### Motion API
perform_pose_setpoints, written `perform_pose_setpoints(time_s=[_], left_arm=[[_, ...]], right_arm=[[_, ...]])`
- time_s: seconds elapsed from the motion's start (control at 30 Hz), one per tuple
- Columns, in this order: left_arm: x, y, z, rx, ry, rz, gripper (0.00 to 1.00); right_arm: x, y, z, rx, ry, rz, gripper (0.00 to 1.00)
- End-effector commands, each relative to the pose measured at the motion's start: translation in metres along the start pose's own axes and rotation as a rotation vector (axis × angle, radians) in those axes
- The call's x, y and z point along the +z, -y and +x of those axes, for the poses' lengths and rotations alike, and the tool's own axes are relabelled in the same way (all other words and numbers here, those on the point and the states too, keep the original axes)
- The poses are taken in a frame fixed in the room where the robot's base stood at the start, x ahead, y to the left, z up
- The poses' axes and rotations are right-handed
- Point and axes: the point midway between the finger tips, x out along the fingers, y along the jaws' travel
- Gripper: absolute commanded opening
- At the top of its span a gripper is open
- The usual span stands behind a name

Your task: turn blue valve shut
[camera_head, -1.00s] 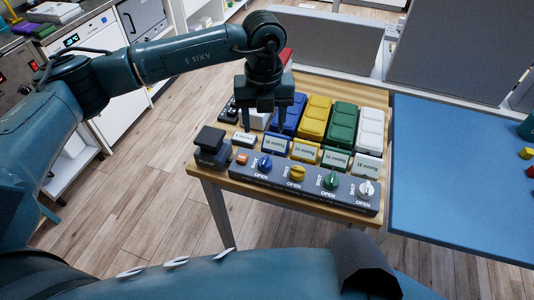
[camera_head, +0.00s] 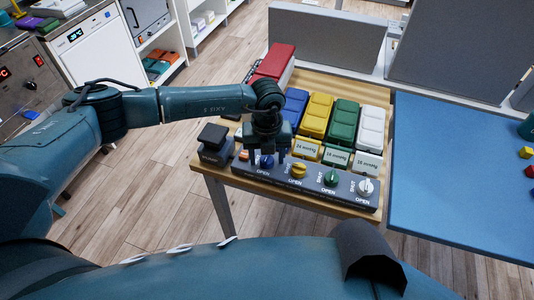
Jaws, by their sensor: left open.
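The blue valve (camera_head: 267,162) is a small knob on the dark valve strip (camera_head: 312,184) along the front of the wooden table. My left gripper (camera_head: 266,158) points down over it, its fingers open and apart at either side of the knob as seen from here. Whether the fingers touch the knob cannot be told. The "SHUT" marking by the blue valve is hidden by the gripper; "OPEN" shows below it. The yellow valve (camera_head: 298,170), green valve (camera_head: 330,178) and white valve (camera_head: 364,186) stand to the right. My right gripper is not in view.
Behind the strip stand label cards and the blue (camera_head: 294,106), yellow (camera_head: 316,113), green (camera_head: 342,121) and white (camera_head: 370,129) cuff-like blocks. A black block (camera_head: 212,140) sits at the strip's left end. A blue-topped table (camera_head: 450,180) adjoins on the right.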

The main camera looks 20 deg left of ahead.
Motion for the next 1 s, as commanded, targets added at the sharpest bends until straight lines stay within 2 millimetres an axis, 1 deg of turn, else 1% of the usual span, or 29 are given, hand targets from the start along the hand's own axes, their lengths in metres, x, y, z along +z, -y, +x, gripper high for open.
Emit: perform_pose_setpoints(time_s=[0.1, 0.43, 0.63, 0.87, 1.0], left_arm=[[0.000, 0.000, 0.000, 0.000, 0.000, 0.000, 0.55], [0.000, 0.000, -0.001, 0.000, 0.000, 0.000, 0.28], [0.000, 0.000, -0.001, 0.000, 0.000, 0.000, 0.12], [0.000, 0.000, 0.000, 0.000, 0.001, 0.014, 0.11], [0.000, 0.000, 0.001, -0.001, 0.001, 0.058, 0.11]], right_arm=[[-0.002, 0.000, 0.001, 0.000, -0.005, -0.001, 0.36], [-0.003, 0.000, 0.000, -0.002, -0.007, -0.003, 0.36], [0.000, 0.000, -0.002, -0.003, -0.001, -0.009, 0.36], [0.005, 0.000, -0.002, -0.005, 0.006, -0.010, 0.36], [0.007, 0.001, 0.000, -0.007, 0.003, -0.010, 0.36]])
